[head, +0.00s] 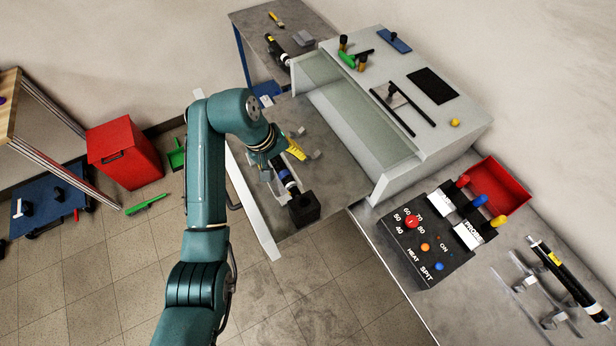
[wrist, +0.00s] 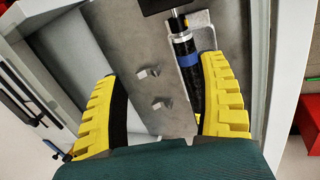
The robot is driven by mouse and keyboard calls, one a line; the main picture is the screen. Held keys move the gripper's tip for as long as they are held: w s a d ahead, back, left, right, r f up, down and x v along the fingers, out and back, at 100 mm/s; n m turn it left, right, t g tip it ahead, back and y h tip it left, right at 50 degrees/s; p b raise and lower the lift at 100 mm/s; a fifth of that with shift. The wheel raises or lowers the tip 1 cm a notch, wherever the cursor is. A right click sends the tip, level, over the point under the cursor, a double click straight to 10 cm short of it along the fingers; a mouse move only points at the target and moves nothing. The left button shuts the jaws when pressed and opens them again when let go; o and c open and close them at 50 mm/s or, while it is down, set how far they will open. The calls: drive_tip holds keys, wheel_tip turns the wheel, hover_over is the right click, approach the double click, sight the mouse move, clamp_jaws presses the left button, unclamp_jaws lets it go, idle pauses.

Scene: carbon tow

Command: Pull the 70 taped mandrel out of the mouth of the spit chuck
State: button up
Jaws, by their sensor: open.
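A dark mandrel with a blue band (head: 287,179) lies in the open drawer-like tray, its near end at the black block of the spit chuck (head: 304,209). In the wrist view, the mandrel (wrist: 186,52) runs up to the dark chuck (wrist: 160,6) at the top edge, with a silvery end at the mouth. No number is readable on it. My gripper (head: 292,150) is open above the tray. In the wrist view, its yellow fingers (wrist: 163,72) are wide apart; the mandrel is close beside the right finger, which hides part of it.
Metal brackets (wrist: 149,73) stand beside the mandrel. The pale front panel (head: 250,205) and the glass-fronted oven (head: 405,100) flank the tray. A control box (head: 425,235), a red bin (head: 500,185) and another mandrel on a rack (head: 575,285) are to the right.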

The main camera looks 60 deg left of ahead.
sight(282, 173)
drive_tip(key=s+a+f+n, duration=0.1)
drive_tip(key=s+a, duration=0.2)
drive_tip(key=b+x, duration=0.2)
drive_tip(key=x, duration=1.4)
drive_tip(key=shift+a+f+b, duration=0.1)
drive_tip(key=shift+f+b, duration=0.1)
drive_tip(key=shift+b, duration=0.15)
drive_tip(key=c, duration=1.3)
drive_tip(key=o, duration=0.5)
drive_tip(key=shift+c, duration=0.2)
drive_tip(key=c, duration=0.4)
drive_tip(key=shift+w+a+f+b, duration=0.1)
drive_tip(key=shift+a+f+b, duration=0.05)
drive_tip(key=shift+a+b, duration=1.55)
drive_tip(key=shift+b, duration=0.1)
